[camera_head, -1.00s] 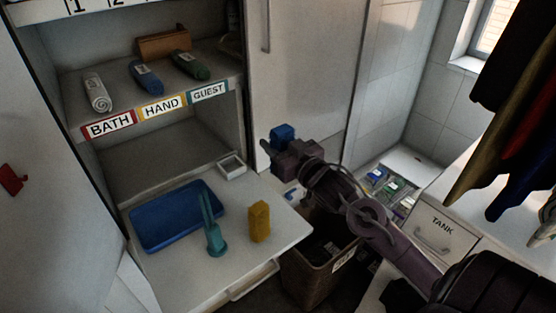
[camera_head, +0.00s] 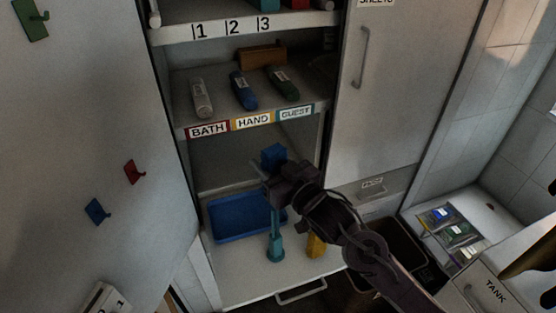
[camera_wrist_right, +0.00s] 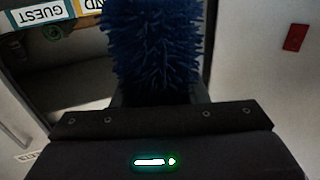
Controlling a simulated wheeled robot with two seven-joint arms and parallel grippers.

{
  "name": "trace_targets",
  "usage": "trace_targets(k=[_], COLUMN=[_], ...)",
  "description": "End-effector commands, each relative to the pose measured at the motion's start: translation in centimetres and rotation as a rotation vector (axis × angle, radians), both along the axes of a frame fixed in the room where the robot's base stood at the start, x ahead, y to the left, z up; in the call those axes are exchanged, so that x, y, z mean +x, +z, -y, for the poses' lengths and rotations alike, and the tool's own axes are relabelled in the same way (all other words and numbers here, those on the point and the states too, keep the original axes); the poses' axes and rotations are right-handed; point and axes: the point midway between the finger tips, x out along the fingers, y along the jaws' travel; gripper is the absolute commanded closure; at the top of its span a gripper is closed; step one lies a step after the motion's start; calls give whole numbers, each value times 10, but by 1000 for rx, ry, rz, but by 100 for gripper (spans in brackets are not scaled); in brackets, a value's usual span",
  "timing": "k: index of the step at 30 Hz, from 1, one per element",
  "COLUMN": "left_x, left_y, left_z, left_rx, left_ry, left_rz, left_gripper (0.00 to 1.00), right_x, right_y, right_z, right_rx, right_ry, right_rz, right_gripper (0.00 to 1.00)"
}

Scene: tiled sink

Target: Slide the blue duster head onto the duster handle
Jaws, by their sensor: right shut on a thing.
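The blue duster head (camera_head: 273,154) is held by my right gripper (camera_head: 272,172), above the pull-out shelf. In the right wrist view it shows as a blue bristly head (camera_wrist_right: 152,45) filling the space between the fingers. The teal duster handle (camera_head: 275,246) stands upright on the shelf. In the head view the gripper and head are above the handle; the gripper hides the upper part of its prongs. I cannot tell whether the head and the prongs touch. My left gripper is not in view.
A blue tray (camera_head: 219,229) lies behind the handle, and a yellow block (camera_head: 316,246) stands close on its right, partly hidden by my right arm. Shelves with rolled towels (camera_head: 243,90) are above and behind. A bin (camera_head: 402,250) is at the right.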

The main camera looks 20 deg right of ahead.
Motion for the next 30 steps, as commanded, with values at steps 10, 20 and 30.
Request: trace_targets(k=[10, 20, 30], left_x=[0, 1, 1], left_y=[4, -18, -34], left_z=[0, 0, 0], left_rx=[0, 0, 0], left_ry=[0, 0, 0], left_rz=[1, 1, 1], left_gripper=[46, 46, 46], right_x=[0, 0, 0], right_y=[-1, -31, -57], right_z=[1, 1, 1], right_rx=[1, 1, 0], right_ry=[-1, -2, -1], right_rz=[0, -1, 1], right_gripper=[83, 83, 83])
